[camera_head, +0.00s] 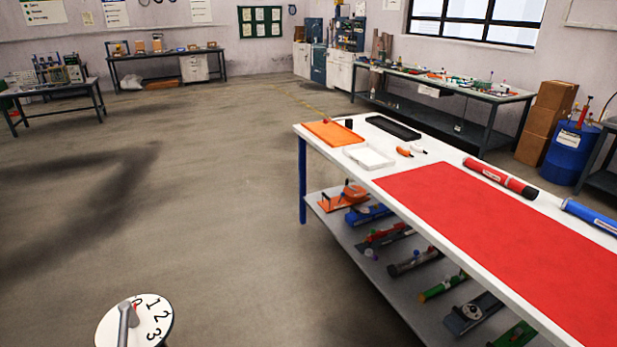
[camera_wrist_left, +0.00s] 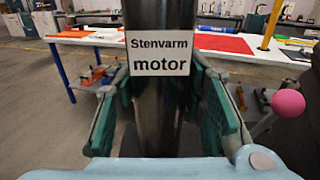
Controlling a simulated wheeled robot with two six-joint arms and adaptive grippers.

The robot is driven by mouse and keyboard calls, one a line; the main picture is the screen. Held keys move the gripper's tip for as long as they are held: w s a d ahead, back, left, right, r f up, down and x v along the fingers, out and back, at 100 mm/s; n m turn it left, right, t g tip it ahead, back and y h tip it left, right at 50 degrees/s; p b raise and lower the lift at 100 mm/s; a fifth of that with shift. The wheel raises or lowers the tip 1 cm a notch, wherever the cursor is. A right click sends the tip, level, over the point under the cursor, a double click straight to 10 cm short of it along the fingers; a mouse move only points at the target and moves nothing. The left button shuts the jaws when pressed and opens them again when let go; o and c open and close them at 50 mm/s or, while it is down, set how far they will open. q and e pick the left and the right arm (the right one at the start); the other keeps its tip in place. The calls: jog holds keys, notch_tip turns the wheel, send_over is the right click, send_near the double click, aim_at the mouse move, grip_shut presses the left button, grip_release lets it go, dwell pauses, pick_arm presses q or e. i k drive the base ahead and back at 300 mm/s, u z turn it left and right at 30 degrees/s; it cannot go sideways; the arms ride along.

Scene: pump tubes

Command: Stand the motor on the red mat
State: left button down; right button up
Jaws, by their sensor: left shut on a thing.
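The motor (camera_wrist_left: 160,125) is a thick dark upright cylinder with a white label reading "Stenvarm motor". My left gripper (camera_wrist_left: 160,95) is shut on it, with green pads on both sides. The motor runs out of the top of the left wrist view, and its lower end is hidden. The red mat (camera_head: 490,235) lies flat and bare on the white table (camera_head: 361,170) at the right of the head view. It also shows behind the motor in the left wrist view (camera_wrist_left: 224,43), apart from it. Neither gripper shows in the head view.
A red tube (camera_head: 500,178) and a blue tube (camera_head: 592,216) lie behind the mat. A white tray (camera_head: 369,157) and an orange plate (camera_head: 333,133) are at the table's far end. A numbered dial (camera_head: 150,318) stands at bottom left. Open floor lies left of the table.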

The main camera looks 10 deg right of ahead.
aim_at(483, 229)
jog(key=z, duration=1.2)
jog(key=i, duration=1.25)
jog(key=z, duration=0.35)
